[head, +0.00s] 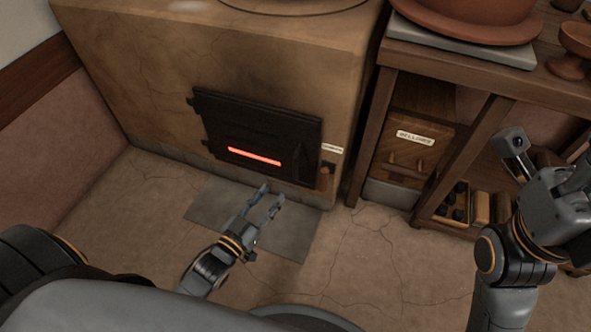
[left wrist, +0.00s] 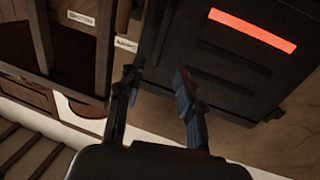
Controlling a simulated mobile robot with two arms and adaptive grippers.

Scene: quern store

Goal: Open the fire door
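The fire door (head: 262,137) is a dark metal panel on the front of a clay stove, with a glowing red slot. It looks shut, with hinges on its left side. In the left wrist view the door (left wrist: 225,60) fills the upper right, beyond the open fingers. My right gripper (head: 545,160) is at the right by the shelf; its fingers are not clear.
The clay stove (head: 160,70) stands at the back. A grey floor plate (head: 290,240) lies before it. To the right is a wooden shelf unit (head: 510,90) with a bellows box (head: 410,150) and a terracotta bowl (head: 470,20) on top. The cracked floor between is clear.

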